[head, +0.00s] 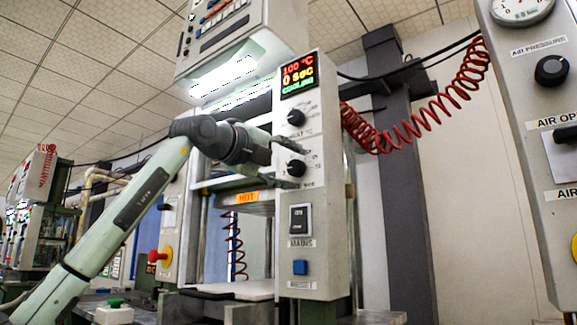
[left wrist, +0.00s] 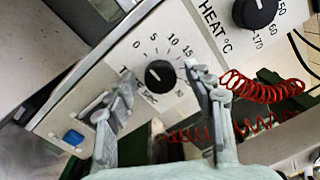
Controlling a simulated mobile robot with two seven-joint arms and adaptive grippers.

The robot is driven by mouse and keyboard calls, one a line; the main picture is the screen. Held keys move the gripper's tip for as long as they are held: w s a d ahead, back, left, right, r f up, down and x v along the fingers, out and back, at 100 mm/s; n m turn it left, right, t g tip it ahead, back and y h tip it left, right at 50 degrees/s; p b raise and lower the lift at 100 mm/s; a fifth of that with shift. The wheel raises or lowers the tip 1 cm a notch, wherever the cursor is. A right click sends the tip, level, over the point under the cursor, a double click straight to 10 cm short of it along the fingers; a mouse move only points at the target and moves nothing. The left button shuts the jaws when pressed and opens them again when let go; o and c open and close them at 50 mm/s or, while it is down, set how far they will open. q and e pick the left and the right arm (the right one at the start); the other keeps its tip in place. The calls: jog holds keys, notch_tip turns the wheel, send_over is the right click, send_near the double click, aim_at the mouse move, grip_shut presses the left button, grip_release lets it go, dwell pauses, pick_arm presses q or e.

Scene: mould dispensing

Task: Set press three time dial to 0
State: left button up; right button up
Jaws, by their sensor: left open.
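The press control panel (head: 312,220) stands upright in the middle of the head view. Its black time dial (head: 297,168) is the lower of two round knobs. In the left wrist view the time dial (left wrist: 159,74) sits on a numbered scale with 0, 5, 10 and 15 readable; its pointer is too small to read surely. My left gripper (head: 289,163) reaches in from the left, open, with a finger above and below the dial. In the left wrist view the fingers (left wrist: 160,82) stand either side of the dial, apart from it. My right gripper is out of view.
The heat dial (head: 297,118) is just above, under a lit display (head: 297,75) reading 100 °C and cooling. A mains switch (head: 300,219) and blue button (head: 300,267) are below. A red coiled hose (head: 420,120) hangs right. An air panel (head: 545,150) stands far right.

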pick_arm(q)
jog(key=v, duration=1.2)
dwell(0.3)
